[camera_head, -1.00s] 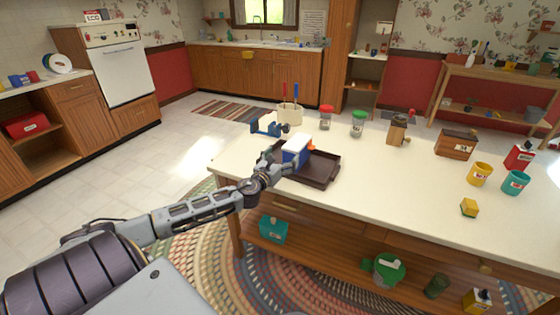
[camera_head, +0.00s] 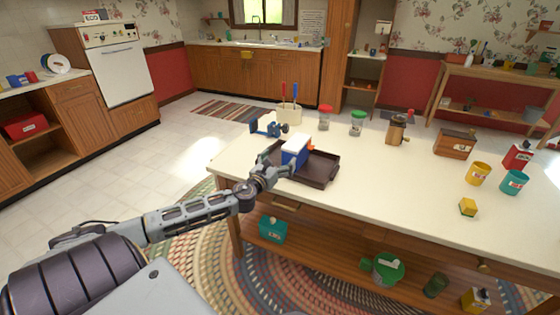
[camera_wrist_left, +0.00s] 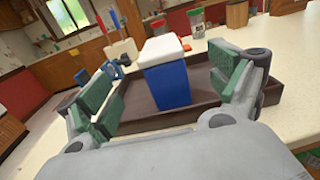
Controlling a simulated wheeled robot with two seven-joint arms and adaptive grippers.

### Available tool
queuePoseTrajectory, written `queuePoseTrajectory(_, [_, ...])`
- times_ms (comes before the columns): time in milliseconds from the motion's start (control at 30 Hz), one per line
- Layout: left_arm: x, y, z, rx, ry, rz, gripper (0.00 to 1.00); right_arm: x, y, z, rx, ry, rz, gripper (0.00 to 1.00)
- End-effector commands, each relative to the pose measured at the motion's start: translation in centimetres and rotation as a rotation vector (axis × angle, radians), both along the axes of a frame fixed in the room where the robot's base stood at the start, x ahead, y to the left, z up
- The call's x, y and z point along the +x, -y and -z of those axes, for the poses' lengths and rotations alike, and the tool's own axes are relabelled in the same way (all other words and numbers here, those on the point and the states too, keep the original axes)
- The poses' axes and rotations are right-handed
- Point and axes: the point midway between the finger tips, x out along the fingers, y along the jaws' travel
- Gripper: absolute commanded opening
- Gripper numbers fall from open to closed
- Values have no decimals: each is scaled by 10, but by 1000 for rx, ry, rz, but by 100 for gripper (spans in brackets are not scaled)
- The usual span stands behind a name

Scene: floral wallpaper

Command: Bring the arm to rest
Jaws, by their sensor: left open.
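My left gripper (camera_head: 278,162) reaches in from the left at the near left part of the white-topped table (camera_head: 400,205). In the left wrist view my left gripper (camera_wrist_left: 165,105) is open, its green-padded fingers spread wide. A blue box with a white top (camera_head: 295,150) stands in a dark brown tray (camera_head: 322,176) just ahead of the fingers. In the left wrist view the box (camera_wrist_left: 167,82) stands upright between the finger directions, apart from both pads, with the tray (camera_wrist_left: 135,113) around it. My right gripper is not in view.
A blue clamp-like tool (camera_head: 268,129), a holder with red and blue handles (camera_head: 288,112), and two jars, red-lidded (camera_head: 325,120) and green-lidded (camera_head: 357,124), stand behind the tray. A yellow mug (camera_head: 479,174) and teal mug (camera_head: 514,182) are at right. The table's near middle is clear.

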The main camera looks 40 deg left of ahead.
Motion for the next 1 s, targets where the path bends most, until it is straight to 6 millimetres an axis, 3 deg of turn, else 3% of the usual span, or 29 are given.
queuePoseTrajectory(467, [-5, 3, 7, -69, 0, -19, 92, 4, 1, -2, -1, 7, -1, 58])
queuePoseTrajectory(667, [-21, 14, 29, -312, 1, -94, 92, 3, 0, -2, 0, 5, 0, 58])
queuePoseTrajectory(1000, [-72, 45, 85, -913, 0, -332, 92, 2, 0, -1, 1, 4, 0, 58])
